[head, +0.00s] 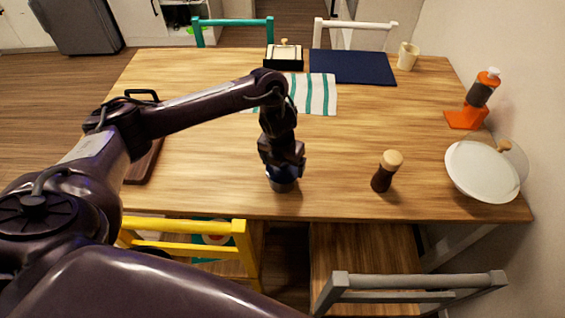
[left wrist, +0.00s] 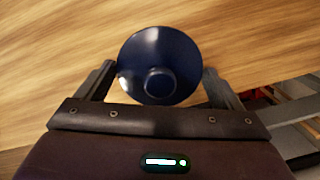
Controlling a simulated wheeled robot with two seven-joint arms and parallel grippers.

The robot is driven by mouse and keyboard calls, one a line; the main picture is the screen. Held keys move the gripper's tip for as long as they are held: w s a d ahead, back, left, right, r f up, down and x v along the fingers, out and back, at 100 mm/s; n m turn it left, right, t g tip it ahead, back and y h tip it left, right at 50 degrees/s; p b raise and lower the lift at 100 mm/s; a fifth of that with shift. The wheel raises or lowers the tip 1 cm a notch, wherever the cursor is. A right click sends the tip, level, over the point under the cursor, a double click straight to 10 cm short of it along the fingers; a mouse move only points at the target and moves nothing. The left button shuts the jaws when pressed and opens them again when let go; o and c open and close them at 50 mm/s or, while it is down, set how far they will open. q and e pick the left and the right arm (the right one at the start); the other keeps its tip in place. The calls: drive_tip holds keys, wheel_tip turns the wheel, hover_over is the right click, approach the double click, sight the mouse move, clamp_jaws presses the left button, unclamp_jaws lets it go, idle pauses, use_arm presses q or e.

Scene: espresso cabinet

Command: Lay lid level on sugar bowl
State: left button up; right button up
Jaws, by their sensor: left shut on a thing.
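My left gripper (head: 282,170) points down over the front middle of the table. Its fingers (left wrist: 160,78) stand at both sides of a round, dark blue lid (left wrist: 158,52) with a small round knob, and are shut on it. In the head view a blue round thing (head: 284,184) shows just under the gripper, close to the tabletop. The gripper hides its upper part, so I cannot tell lid from sugar bowl there, or whether they touch. No separate sugar bowl shows in the left wrist view. My right gripper is not in view.
A dark shaker (head: 384,177) with a pale top stands right of the gripper. A white round dish (head: 478,172) is at the right edge. The tabletop around the gripper is clear.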

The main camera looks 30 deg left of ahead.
use_arm(q)
drive_tip(key=o, duration=0.8)
drive_tip(key=shift+f, duration=0.1)
drive_tip(key=shift+c, duration=0.2)
drive_tip(key=shift+r, duration=0.2)
drive_tip(key=shift+r+p, duration=2.95)
drive_tip(key=shift+r, duration=0.45)
drive_tip(key=shift+f, duration=0.1)
